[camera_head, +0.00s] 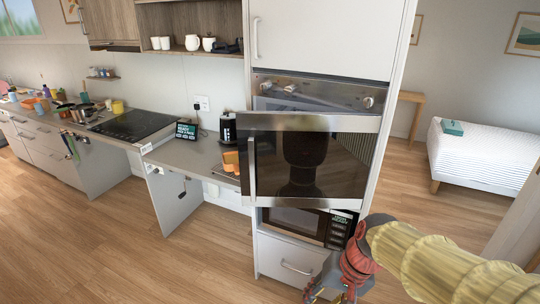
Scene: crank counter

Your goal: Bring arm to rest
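My arm comes in from the lower right in a yellow ribbed sleeve. My gripper (335,294), a red and dark end, hangs low at the bottom edge, in front of the tall cabinet's lower part. The frame's edge cuts off its tip, so whether its fingers are open or shut does not show clearly. I see nothing held in it. The oven door (340,165), dark glass with a pale upright handle on its left, stands out from the oven (320,90) above and to the left of my gripper.
A microwave (295,222) and a white drawer (290,268) lie below the oven door, close to my gripper. The counter (195,158) with a black hob (133,124) runs left. Wooden floor (130,250) is clear at front left. A white bed (485,155) stands at right.

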